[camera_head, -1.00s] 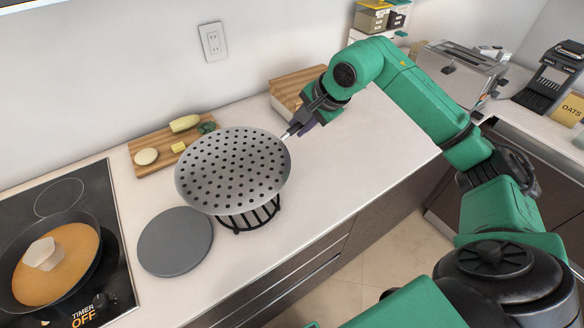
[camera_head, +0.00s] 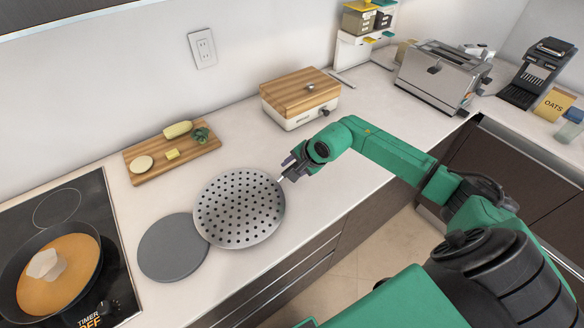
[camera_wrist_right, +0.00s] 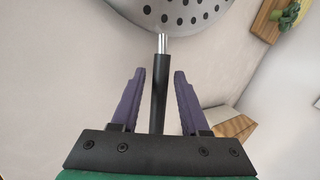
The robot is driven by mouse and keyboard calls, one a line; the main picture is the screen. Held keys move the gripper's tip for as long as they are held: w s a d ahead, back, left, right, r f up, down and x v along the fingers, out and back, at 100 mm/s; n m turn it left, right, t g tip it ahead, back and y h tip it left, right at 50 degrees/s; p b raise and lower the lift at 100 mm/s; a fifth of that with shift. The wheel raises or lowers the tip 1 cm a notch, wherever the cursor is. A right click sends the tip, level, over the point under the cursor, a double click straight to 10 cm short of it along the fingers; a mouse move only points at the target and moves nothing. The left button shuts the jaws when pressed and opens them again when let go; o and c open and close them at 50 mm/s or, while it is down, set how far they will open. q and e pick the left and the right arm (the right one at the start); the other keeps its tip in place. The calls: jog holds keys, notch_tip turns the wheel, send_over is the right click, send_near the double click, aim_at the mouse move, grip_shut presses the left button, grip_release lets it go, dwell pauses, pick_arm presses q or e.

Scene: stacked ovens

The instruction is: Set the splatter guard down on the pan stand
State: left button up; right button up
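The splatter guard (camera_head: 239,208) is a round grey perforated disc. It lies low over the counter, over where the pan stand was seen earlier; the stand is hidden beneath it. The right wrist view shows part of the disc (camera_wrist_right: 185,14) and its dark handle (camera_wrist_right: 160,92). My right gripper (camera_head: 289,169) is at the handle, at the disc's right edge. In the right wrist view its purple fingers (camera_wrist_right: 158,72) are apart, one on each side of the handle, with a visible gap on both sides. My left gripper is out of view.
A flat grey disc (camera_head: 165,255) lies left of the guard, partly covered by it in the picture. A pan (camera_head: 25,295) is on the hob at the left. A cutting board with vegetables (camera_head: 145,175) and a wood-topped box (camera_head: 302,92) stand behind. Counter right of the guard is clear.

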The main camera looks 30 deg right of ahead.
jog(key=shift+r, duration=0.15)
jog(key=b+v, duration=0.3)
jog(key=v, duration=0.9)
jog(key=shift+b, duration=0.4)
